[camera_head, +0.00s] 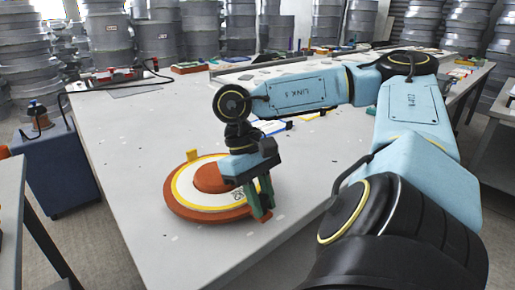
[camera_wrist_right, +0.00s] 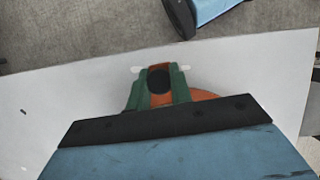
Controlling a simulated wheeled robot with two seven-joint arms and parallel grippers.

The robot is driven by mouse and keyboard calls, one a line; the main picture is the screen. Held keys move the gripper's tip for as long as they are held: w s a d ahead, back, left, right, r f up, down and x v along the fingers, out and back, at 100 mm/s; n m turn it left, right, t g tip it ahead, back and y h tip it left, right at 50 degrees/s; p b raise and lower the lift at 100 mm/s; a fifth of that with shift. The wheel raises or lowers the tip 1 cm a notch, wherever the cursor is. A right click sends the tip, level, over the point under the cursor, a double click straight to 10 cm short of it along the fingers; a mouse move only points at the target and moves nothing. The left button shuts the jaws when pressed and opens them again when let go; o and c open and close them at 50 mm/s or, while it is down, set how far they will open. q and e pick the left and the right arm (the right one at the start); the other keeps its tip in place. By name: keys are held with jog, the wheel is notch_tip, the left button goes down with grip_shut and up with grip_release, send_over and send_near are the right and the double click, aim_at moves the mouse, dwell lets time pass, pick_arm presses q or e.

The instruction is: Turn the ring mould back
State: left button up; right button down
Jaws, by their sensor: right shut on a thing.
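The ring mould (camera_head: 183,207) lies flat on the grey table. It is a round orange disc with cream and yellow rings and an orange centre; a yellow tab (camera_head: 192,154) stands on its far rim. My right gripper (camera_head: 261,207), with green fingers, points down at the mould's right edge. My left gripper is not in view.
The table (camera_head: 125,150) is clear left of the mould; its front edge is close on the right. Red-and-black tooling (camera_head: 115,74) and flat pieces lie at the far end. A blue cabinet (camera_head: 55,165) stands left. Stacked grey drums (camera_head: 110,35) line the back.

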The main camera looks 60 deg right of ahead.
jog(key=shift+s+d+r, duration=0.1)
jog(key=shift+r, duration=0.2)
jog(key=c, duration=1.3)
grip_release()
jog(key=shift+s, duration=0.15)
jog(key=shift+o, duration=0.3)
jog(key=shift+f, duration=0.1)
